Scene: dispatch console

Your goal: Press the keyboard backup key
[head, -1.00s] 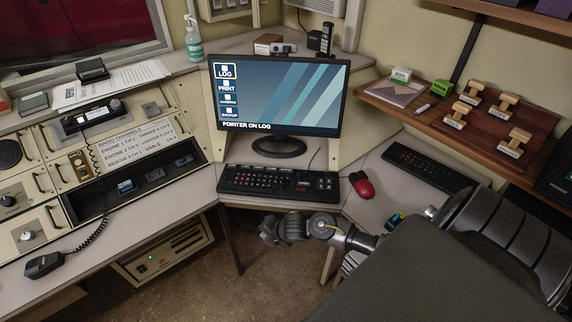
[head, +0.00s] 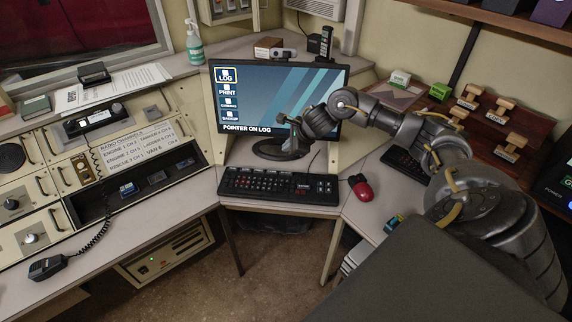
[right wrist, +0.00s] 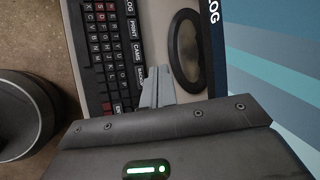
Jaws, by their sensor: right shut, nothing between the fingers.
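The black keyboard (head: 262,186) lies on the desk in front of the monitor. In the right wrist view the keyboard (right wrist: 96,45) has a column of labelled keys reading LOG, PRINT and CAMS (right wrist: 137,52). A further key (right wrist: 141,75) sits below them at the fingertips, its label too small to read surely. My right gripper (head: 291,150) is shut and empty, raised above the desk behind the keyboard, in front of the monitor. Its fingers (right wrist: 156,87) also show in the right wrist view. Contact with a key is not visible. My left gripper is out of view.
The monitor (head: 250,83) highlights LOG and reads "POINTER ON LOG". A red mouse (head: 361,188) lies right of the keyboard. A second keyboard (head: 405,163) is partly behind my right arm. Stamps stand on the wooden shelf (head: 535,130) at right.

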